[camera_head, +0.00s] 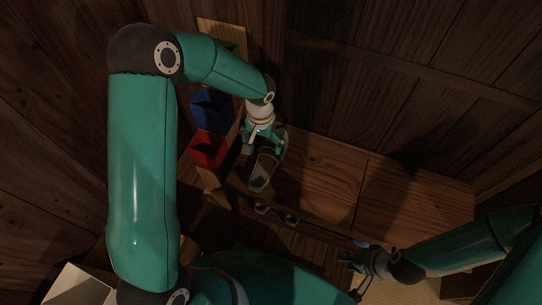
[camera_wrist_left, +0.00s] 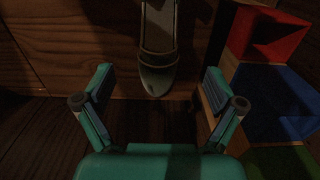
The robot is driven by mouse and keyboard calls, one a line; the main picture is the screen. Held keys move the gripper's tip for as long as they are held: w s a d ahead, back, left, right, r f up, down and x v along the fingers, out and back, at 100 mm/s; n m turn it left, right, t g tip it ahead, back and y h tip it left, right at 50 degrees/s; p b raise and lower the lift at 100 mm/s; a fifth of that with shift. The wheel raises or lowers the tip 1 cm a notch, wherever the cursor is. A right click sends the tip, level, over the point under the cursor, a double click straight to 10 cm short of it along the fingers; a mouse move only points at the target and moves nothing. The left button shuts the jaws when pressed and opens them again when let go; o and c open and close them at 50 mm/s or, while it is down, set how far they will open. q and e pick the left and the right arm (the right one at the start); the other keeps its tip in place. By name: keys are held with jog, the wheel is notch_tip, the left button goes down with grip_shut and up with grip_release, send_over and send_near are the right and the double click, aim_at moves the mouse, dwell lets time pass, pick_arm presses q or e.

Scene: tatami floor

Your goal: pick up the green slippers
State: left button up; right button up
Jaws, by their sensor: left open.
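A dull green slipper (camera_head: 262,172) lies on a wooden surface (camera_head: 318,165) in the head view. In the left wrist view the slipper (camera_wrist_left: 157,72) lies with its rounded end towards my gripper; its far end is cut off by the top edge. My left gripper (camera_head: 264,148) is at the slipper in the head view. In the left wrist view my left gripper (camera_wrist_left: 157,75) is open, fingers apart, with the slipper's rounded end between them in the picture; nothing is held. My right gripper (camera_head: 362,268) is at the lower right, away from the slipper.
A blue bin (camera_head: 211,110) and a red bin (camera_head: 207,150) stand left of the slipper; a green bin (camera_wrist_left: 280,160) also shows in the left wrist view. Small dark items (camera_head: 291,220) sit below the wooden surface's front edge. The surface right of the slipper is clear.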

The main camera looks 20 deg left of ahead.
aim_at(263, 169)
pick_arm(q)
notch_tip(263, 169, down, 16)
jog(key=b, duration=0.3)
jog(key=shift+r, duration=0.15)
jog(key=c, duration=1.3)
jog(key=shift+c, duration=0.2)
